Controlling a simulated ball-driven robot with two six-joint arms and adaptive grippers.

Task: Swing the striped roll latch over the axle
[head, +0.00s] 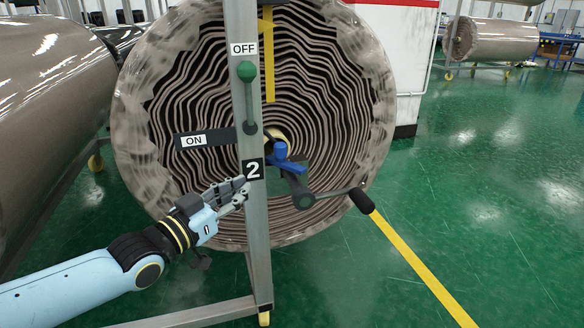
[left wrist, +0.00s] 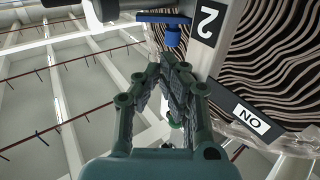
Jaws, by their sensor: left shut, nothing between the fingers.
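The striped roll (head: 340,100) stands end-on behind a grey metal post (head: 259,225). At its centre, right of the post, is a blue latch piece (head: 283,160) by the axle end; whether it lies over the axle I cannot tell. It also shows in the left wrist view (left wrist: 163,19), beyond the fingertips. My left gripper (head: 242,190) is shut and empty, in front of the post just below the "2" label, left of and lower than the blue piece. Its fingertips (left wrist: 175,62) meet in the left wrist view. My right gripper is out of view.
A green-knobbed lever (head: 247,74) points up to OFF on the post; the ON plate (head: 200,140) sticks out left. Another wrapped roll (head: 50,95) stands at left. Green floor (head: 490,190) is open at right.

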